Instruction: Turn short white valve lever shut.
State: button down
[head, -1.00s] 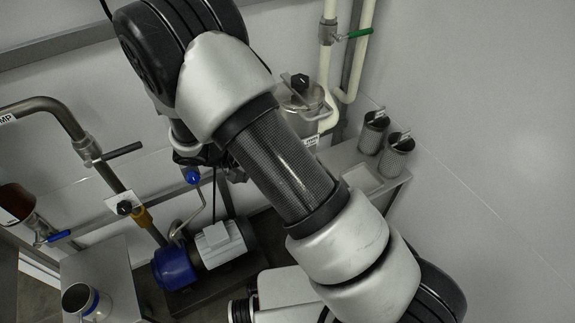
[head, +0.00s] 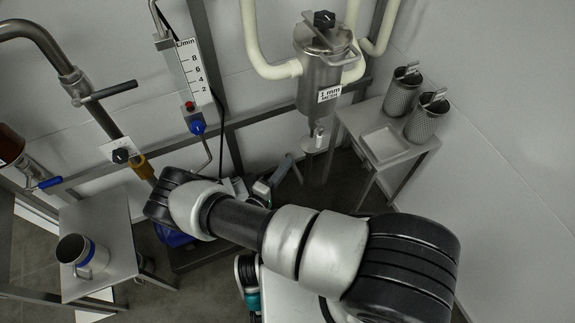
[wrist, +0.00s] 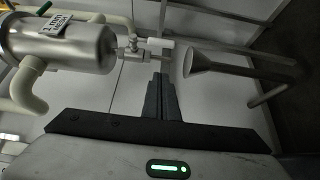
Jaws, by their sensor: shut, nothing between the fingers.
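The short white lever (wrist: 160,43) shows in the wrist view on a small metal valve (wrist: 131,51) at the bottom end of the steel filter housing (wrist: 75,45). The lever points across the picture toward a flared steel drain funnel (wrist: 200,66). My gripper (wrist: 160,76) is shut and empty, its fingertips just below the lever in the picture; whether they touch it I cannot tell. In the head view the small valve (head: 318,132) hangs under the filter housing (head: 320,80), labelled 1 mm. My gripper (head: 284,169) is low and left of it there.
A steel shelf (head: 350,122) with a tray and two mesh baskets (head: 403,90) stands right of the filter. Cream pipes (head: 270,68) run behind it. A flow meter (head: 190,70) is on the wall to the left. A steel table (head: 110,225) holds a metal jug (head: 80,255).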

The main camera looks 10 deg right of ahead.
aim_at(320, 137)
jog(key=w+d+b, duration=0.1)
jog(key=w+d, duration=0.5)
jog(key=d, duration=0.2)
jog(key=shift+d, duration=0.2)
